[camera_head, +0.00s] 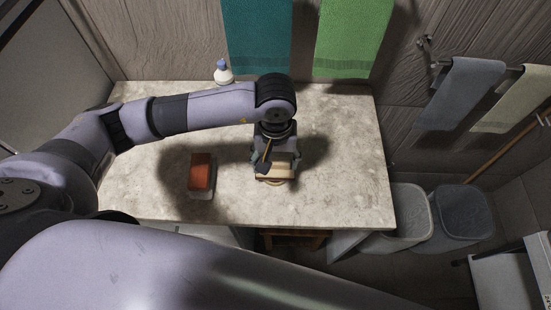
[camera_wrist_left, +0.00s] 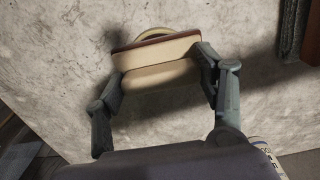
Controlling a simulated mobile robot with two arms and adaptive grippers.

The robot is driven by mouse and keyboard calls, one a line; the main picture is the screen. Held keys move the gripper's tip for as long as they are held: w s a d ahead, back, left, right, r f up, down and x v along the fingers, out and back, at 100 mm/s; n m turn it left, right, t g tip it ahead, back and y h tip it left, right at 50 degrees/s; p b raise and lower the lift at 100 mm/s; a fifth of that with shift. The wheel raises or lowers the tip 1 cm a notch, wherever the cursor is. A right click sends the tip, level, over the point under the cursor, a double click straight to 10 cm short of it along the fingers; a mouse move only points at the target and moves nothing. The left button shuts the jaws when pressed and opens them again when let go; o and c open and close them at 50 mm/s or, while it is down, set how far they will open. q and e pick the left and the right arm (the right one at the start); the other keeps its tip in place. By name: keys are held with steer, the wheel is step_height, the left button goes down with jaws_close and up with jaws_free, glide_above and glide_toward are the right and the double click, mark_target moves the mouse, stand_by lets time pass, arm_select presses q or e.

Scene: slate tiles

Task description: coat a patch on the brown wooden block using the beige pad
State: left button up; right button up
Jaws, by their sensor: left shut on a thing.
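My left gripper (camera_head: 271,162) is shut on the beige pad (camera_head: 276,171), a flat beige piece with a dark reddish-brown edge. In the left wrist view the pad (camera_wrist_left: 157,52) sits between the two fingers of the gripper (camera_wrist_left: 160,85). A round pale-rimmed dish (camera_wrist_left: 152,33) shows partly behind the pad; I cannot tell whether they touch. The brown wooden block (camera_head: 202,168), reddish brown, stands on the worktop to the left of the gripper. My right gripper is not in view.
The pale stone worktop (camera_head: 340,190) is mostly clear to the right. A white bottle with a blue top (camera_head: 223,72) stands at the back edge. Teal and green towels hang behind. Two bins (camera_head: 411,214) stand on the floor to the right.

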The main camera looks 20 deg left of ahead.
mark_target(275, 161)
arm_select(q)
steer(key=shift+r+p, duration=0.5)
steer(key=shift+r, duration=0.65)
steer(key=shift+r+p, duration=0.7)
steer(key=shift+r, duration=1.6)
